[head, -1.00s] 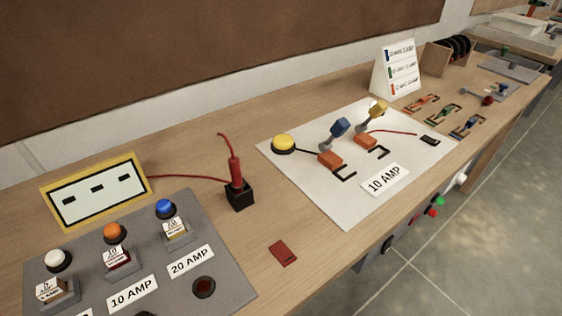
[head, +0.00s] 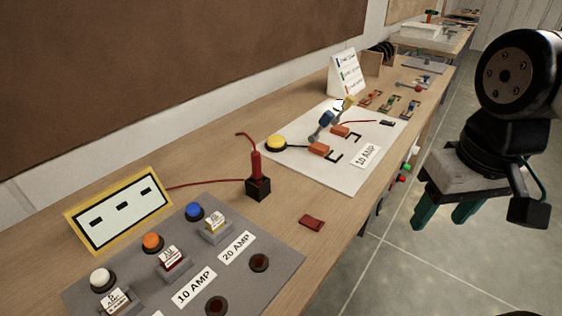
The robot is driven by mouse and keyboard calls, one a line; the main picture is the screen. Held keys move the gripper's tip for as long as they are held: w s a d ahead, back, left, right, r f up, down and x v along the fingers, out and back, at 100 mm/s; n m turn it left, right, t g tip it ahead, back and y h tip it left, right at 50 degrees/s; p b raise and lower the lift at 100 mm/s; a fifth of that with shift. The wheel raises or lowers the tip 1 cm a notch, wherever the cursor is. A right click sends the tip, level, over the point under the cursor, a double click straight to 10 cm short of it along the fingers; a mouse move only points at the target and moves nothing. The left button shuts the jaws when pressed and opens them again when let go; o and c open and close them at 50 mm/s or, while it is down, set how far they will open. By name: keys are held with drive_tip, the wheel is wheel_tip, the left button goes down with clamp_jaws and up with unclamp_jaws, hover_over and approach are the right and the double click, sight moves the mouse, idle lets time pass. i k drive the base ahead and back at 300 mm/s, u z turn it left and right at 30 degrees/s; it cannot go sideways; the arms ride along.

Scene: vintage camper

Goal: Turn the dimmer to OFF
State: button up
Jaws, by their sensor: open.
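My gripper (head: 447,212) hangs at the right of the head view, over the floor beside the bench. Its two teal fingers point down, apart and empty, touching nothing. I cannot pick out a dimmer or an OFF mark for certain. Small red (head: 400,179) and green (head: 407,167) round parts stick out from the bench's front face, left of my gripper; they are too small to identify. My arm may hide more of that front face.
The wooden bench (head: 312,258) runs along the wall. It carries a grey panel (head: 285,240) with coloured buttons, a black block (head: 258,189) with a red plug, a white board (head: 290,172) with switches, and a small red piece (head: 312,223). The tiled floor (head: 400,275) is clear.

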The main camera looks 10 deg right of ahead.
sight(416, 149)
drive_tip(key=k, duration=1.15)
drive_tip(key=z, duration=0.85)
drive_tip(key=i, duration=1.25)
drive_tip(key=u, duration=0.35)
